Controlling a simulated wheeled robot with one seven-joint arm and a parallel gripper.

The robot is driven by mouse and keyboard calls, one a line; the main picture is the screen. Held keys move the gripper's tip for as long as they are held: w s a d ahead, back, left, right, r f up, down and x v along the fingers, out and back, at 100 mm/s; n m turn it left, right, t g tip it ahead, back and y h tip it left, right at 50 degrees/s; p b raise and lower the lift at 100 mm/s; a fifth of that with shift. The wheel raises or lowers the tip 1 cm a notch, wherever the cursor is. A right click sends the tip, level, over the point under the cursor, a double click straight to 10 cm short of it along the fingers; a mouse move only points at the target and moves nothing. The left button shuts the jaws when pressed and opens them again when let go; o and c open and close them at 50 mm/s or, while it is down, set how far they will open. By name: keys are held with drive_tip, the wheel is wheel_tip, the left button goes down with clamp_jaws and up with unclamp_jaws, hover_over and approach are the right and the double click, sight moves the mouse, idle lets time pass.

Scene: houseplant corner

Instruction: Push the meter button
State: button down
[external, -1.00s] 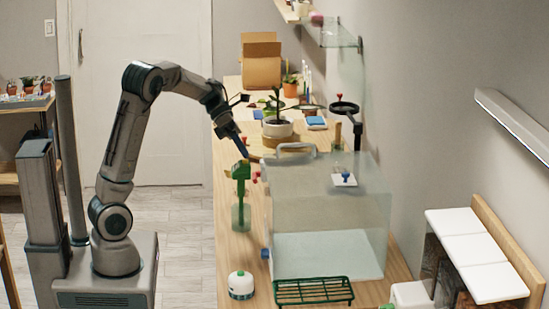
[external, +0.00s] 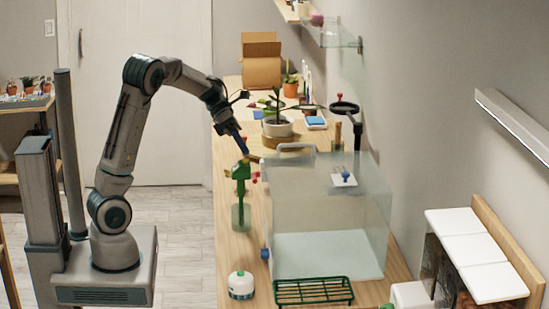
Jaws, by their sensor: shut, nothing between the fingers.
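My gripper (external: 245,151) is shut and empty. It points down over the left part of the wooden bench, just above and behind the green spray bottle (external: 241,190) in this view. I cannot tell whether its tips touch anything. I cannot make out for sure which thing is the meter, and no button shows clearly. Small red pieces (external: 256,177) lie beside the bottle, partly hidden by it and too small to tell.
A clear case (external: 330,215) with a handle fills the bench's right side. A potted plant (external: 277,128) stands behind my gripper. The bench's left edge is near the bottle.

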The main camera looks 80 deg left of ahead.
sight(243, 162)
wheel_tip(243, 162, up, 6)
drive_tip(key=p, duration=0.6)
idle(0.4)
